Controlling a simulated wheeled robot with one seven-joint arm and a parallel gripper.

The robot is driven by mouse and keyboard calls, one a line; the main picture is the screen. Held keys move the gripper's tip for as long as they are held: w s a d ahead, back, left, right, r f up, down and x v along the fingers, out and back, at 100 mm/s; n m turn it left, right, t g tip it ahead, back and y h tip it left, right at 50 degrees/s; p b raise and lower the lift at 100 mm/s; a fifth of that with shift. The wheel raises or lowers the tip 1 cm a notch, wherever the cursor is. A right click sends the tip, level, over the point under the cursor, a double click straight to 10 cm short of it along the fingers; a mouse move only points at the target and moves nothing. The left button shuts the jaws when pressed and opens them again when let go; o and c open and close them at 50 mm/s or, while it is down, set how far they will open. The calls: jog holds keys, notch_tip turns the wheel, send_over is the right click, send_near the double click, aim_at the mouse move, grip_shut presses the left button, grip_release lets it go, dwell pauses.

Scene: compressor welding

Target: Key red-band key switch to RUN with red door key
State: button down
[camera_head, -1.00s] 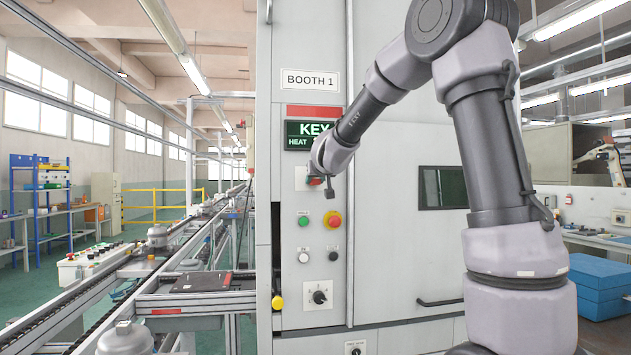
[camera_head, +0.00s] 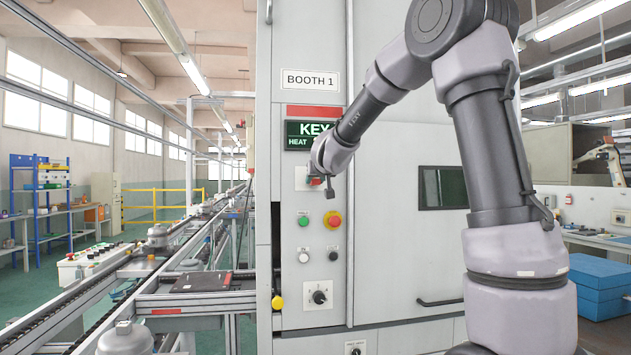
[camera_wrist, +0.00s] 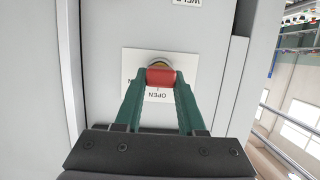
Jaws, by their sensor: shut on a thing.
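My gripper (camera_wrist: 161,84) is shut on the red door key (camera_wrist: 161,77), whose red head is held between the green fingertips. The key is in front of a round metal key switch (camera_wrist: 159,62) on a white plate (camera_wrist: 130,65) with the word OPEN. The key covers most of the switch, so I cannot tell how deep it sits or which way the switch is turned. In the head view my gripper (camera_head: 316,180) is at the booth panel, below the red band (camera_head: 313,111) and the KEY display (camera_head: 309,135). A bit of red shows there.
Below my gripper on the panel are a green button (camera_head: 303,220), a red button on yellow (camera_head: 333,219), small white and black controls and a rotary knob (camera_head: 319,296). The booth door (camera_head: 405,260) is to the right. A conveyor (camera_head: 190,285) runs along the left.

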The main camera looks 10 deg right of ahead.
dwell(0.4)
jog(key=shift+d+m+y, duration=0.25)
jog(key=shift+m+y, duration=0.65)
jog(key=shift+m, duration=1.2)
jog(key=shift+a+y, duration=0.1)
jog(key=shift+y, duration=0.2)
